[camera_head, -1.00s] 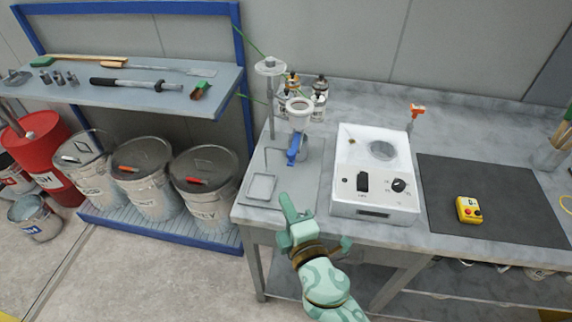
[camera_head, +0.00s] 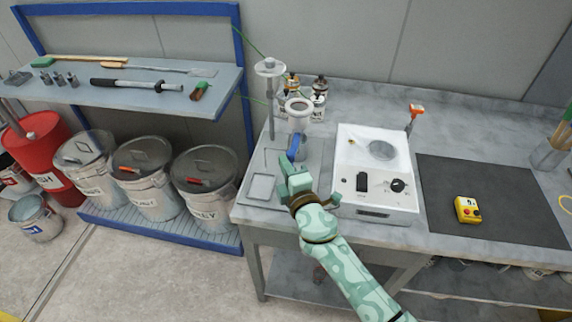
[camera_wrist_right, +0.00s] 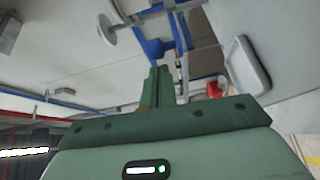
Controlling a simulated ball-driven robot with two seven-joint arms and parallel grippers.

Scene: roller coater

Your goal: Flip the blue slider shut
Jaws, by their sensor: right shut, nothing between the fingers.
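The blue slider (camera_head: 293,148) sits low on the front of a clear cup with a white rim (camera_head: 298,107), on a metal stand on the bench. My right gripper (camera_head: 287,167) is shut and empty, just below and in front of the slider, with its tip close to it. I cannot tell if they touch. In the right wrist view the closed green fingers (camera_wrist_right: 158,84) point up with nothing between them. A blue piece shows beyond them there, but I cannot tell if it is the slider. My left gripper is out of view.
A white instrument box (camera_head: 374,172) stands close on the right, with a black mat (camera_head: 490,190) and yellow button box (camera_head: 468,209) beyond it. Small bottles (camera_head: 319,98) stand behind the cup. A rectangular tray (camera_head: 262,188) lies at the left. A post (camera_head: 271,110) rises behind.

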